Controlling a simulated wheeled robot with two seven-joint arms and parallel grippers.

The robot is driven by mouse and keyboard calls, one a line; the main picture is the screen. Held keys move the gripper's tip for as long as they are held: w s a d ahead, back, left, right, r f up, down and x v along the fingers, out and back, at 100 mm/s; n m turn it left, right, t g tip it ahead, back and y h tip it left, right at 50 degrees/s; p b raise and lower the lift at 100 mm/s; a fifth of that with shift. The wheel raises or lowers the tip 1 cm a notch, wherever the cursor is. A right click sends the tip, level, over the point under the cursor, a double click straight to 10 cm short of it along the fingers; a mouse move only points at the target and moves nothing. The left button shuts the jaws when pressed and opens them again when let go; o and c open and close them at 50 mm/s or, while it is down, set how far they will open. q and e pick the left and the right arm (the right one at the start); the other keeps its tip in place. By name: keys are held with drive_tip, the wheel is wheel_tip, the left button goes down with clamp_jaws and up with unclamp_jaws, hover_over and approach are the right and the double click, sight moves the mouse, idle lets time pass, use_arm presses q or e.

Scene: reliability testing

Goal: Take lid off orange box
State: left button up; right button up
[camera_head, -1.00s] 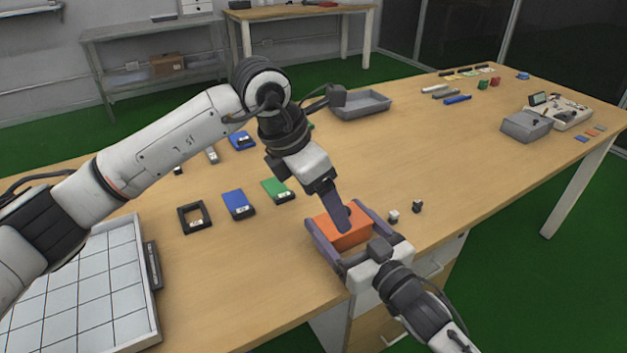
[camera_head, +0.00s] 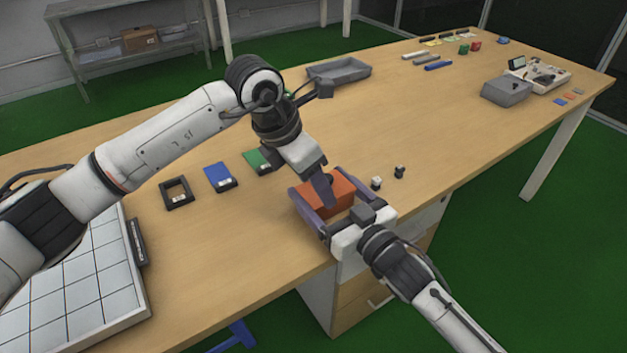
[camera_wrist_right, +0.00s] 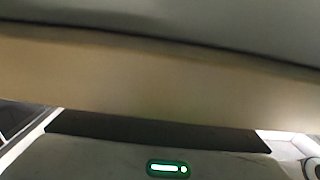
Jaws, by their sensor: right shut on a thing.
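The orange box (camera_head: 342,188) sits near the front edge of the table in the head view. My right gripper (camera_head: 320,195) has its long fingers along two opposite sides of the box and is shut on it. My left gripper (camera_head: 328,203) comes down from above, with its fingertips at the top of the box. Its fingers overlap side-on, so I cannot tell whether they are open or hold the lid. The lid cannot be told apart from the box. The right wrist view is filled with close, blurred surfaces and a small green light; the box is not recognisable there.
A black frame (camera_head: 176,193), a blue case (camera_head: 220,177) and a green case (camera_head: 257,161) lie left. A grey tray (camera_head: 339,72) is behind. The table's right middle is clear.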

sight(314, 193)
use_arm(q)
drive_tip(key=shift+r, duration=0.2)
idle(0.4)
drive_tip(key=shift+d+r, duration=0.1)
drive_tip(key=shift+r, duration=0.85)
use_arm(e)
drive_tip(key=shift+d+f, duration=0.1)
drive_tip(key=shift+f, duration=0.25)
use_arm(q)
drive_tip(key=shift+d+r, duration=0.1)
drive_tip(key=shift+r, duration=0.2)
use_arm(e)
drive_tip(key=shift+f, duration=0.1)
use_arm(q)
drive_tip(key=shift+r, duration=0.1)
use_arm(e)
drive_tip(key=shift+s, duration=0.1)
use_arm(q)
wheel_tip(314, 193, up, 3)
drive_tip(key=shift+f, duration=0.2)
clamp_jaws()
drive_tip(key=shift+s+r, duration=0.1)
drive_tip(key=shift+r, duration=0.35)
drive_tip(key=shift+f, duration=0.1)
use_arm(e)
drive_tip(key=shift+r, duration=0.2)
